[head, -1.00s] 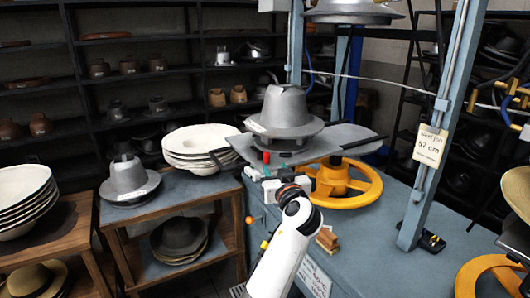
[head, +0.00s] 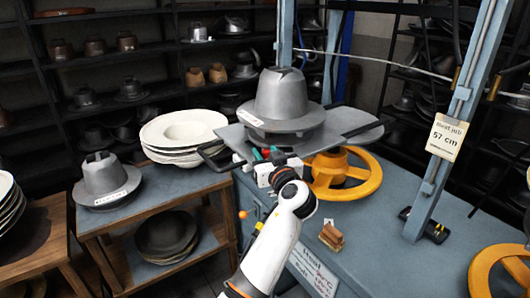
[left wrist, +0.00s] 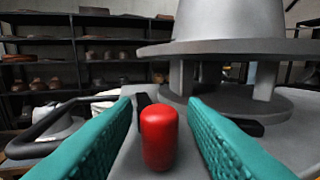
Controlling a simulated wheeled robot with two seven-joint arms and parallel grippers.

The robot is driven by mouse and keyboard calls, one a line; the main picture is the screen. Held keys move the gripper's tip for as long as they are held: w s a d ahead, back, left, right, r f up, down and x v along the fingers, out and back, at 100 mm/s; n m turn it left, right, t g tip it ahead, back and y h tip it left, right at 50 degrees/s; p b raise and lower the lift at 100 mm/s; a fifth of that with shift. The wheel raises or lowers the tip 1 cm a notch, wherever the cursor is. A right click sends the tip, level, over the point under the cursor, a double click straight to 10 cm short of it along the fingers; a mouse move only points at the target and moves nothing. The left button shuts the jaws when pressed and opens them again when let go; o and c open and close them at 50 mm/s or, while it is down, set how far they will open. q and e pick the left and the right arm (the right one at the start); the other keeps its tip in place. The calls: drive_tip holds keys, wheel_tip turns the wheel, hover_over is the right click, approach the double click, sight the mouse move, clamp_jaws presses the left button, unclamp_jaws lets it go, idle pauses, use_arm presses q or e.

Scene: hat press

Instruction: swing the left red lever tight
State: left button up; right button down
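The red lever's rounded tip (left wrist: 160,135) stands upright in the middle of the left wrist view. It shows only as a small red spot (head: 266,153) in the head view, at the near edge of the grey press plate (head: 355,127). My left gripper (head: 267,156) has teal fingers. In the left wrist view my left gripper (left wrist: 160,128) is open, with one finger on each side of the red tip and a narrow gap on both sides. The lever's lower part is hidden in the head view. My right gripper is not in view.
A grey metal hat block (head: 282,95) sits on the plate, just beyond the gripper. Black handles (head: 362,128) stick out from the plate. A yellow handwheel (head: 345,178) is below it, and a blue post (head: 460,120) stands at right. White hat bodies (head: 185,135) are stacked at left.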

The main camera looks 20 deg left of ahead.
use_arm(q)
drive_tip(key=shift+c, duration=0.8)
clamp_jaws()
drive_tip(key=shift+s, duration=0.1)
drive_tip(key=h, duration=0.1)
drive_tip(key=m+t+h+p, duration=0.2)
drive_tip(key=shift+s+a+r, duration=0.2)
drive_tip(key=shift+s+a, duration=0.1)
drive_tip(key=shift+a, duration=0.1)
drive_tip(key=m+h+p, duration=0.2)
drive_tip(key=h+p, duration=0.1)
drive_tip(key=a+m+t+h+p, duration=0.1)
drive_tip(key=m+h+p, duration=0.1)
drive_tip(key=h, duration=0.1)
drive_tip(key=a+m+h+p, duration=0.1)
drive_tip(key=m+h+p, duration=0.2)
drive_tip(key=h, duration=0.1)
drive_tip(key=shift+s+a+r+p, duration=0.15)
drive_tip(key=shift+s+p, duration=0.2)
drive_tip(key=shift+s, duration=0.05)
drive_tip(key=shift+a+m+h+p, duration=0.3)
drive_tip(key=shift+m+h, duration=0.4)
drive_tip(key=shift+h, duration=0.4)
drive_tip(key=shift+a+f+m+g+h, duration=0.2)
drive_tip(key=shift+m+h, duration=0.25)
drive_tip(key=shift+h, duration=0.3)
drive_tip(key=shift+f+m+g+h, duration=0.1)
drive_tip(key=shift+m+g+h, duration=0.3)
drive_tip(key=shift+h, duration=0.35)
drive_tip(key=shift+m, duration=0.25)
